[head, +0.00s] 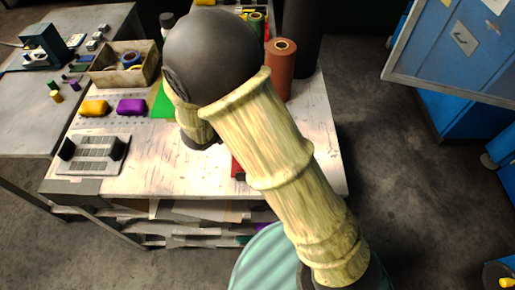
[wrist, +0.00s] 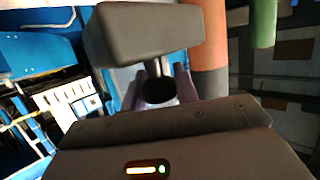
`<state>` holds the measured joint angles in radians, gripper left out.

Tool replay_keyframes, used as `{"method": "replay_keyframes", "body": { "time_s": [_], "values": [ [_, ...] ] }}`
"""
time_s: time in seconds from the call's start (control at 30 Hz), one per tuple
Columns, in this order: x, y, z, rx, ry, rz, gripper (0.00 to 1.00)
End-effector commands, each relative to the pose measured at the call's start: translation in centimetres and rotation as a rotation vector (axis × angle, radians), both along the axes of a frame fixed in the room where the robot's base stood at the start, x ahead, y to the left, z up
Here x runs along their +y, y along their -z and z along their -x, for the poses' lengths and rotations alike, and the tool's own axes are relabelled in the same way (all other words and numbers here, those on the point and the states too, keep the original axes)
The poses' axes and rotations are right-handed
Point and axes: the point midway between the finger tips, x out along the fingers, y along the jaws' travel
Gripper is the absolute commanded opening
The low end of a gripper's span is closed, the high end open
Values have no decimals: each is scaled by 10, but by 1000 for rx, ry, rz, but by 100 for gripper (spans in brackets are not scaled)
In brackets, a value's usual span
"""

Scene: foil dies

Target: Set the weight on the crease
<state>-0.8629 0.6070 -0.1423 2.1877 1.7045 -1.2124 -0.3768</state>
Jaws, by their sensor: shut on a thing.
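In the wrist view my gripper (wrist: 160,88) is shut on a dark grey block with a thin stem and a dark knob, which looks like the weight (wrist: 145,32). The fingers stand on either side of the knob, and the block lies beyond them. In the head view my arm hides the gripper and the weight. A green flat piece (head: 161,105) lies on the white worktop, partly behind my arm. A bit of something red (head: 236,168) shows beside my arm near the front. I cannot make out a crease on either.
The worktop (head: 150,172) also bears a yellow block (head: 95,107), a purple block (head: 131,106), a wooden tray (head: 148,73) and a pale plate with black end pieces (head: 92,150). A brown roll (head: 281,72) stands at the back right.

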Motion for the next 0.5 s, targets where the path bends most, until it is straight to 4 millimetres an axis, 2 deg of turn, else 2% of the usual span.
{"method": "replay_keyframes", "body": {
  "time_s": [0.17, 0.5],
  "values": [
    [1, 4, 0, -3, -3, 2, 0],
    [-2, 50, -1, -2, 2, 4, 0]
  ]
}}
